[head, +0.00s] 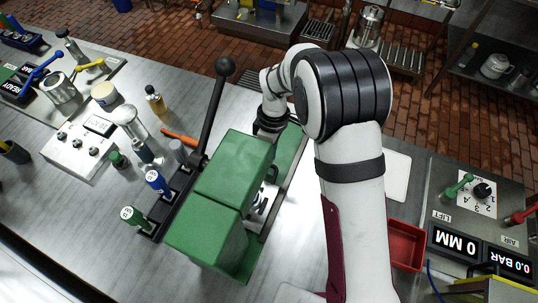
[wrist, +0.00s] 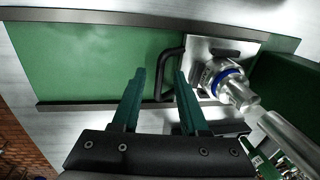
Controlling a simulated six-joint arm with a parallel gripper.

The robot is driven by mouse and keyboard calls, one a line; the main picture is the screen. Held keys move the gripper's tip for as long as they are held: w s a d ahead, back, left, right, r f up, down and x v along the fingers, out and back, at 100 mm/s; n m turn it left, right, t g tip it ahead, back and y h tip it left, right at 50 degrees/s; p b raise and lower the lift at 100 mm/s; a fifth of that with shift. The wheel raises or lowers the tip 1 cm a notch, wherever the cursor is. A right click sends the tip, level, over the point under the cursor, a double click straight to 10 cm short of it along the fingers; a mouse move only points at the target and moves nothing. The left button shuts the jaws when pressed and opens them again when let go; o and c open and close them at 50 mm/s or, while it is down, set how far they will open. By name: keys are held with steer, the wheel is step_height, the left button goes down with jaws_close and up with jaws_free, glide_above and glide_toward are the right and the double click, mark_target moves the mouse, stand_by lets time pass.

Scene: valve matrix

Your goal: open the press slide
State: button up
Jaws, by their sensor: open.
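The press slide is a pale metal plate (wrist: 215,47) on a green bed between dark rails, seen in the wrist view. A black bar handle (wrist: 164,62) projects from its left side. My gripper (wrist: 160,72) is open, its two green fingers pointing at the handle. The handle shows in the gap between the fingertips; I cannot tell whether they touch it. A metal fitting with a blue ring (wrist: 229,82) sits on the slide. In the head view the green press (head: 233,168) partly hides the slide, and my gripper (head: 268,128) is small behind the press's far end.
A black lever (head: 212,112) with a ball knob rises left of the press. Green and blue capped parts (head: 157,182) stand in a black rack beside it. A red tray (head: 406,244) lies to the right. Green bed left of the handle (wrist: 85,60) is bare.

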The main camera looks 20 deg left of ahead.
jaws_close()
stand_by(1.4)
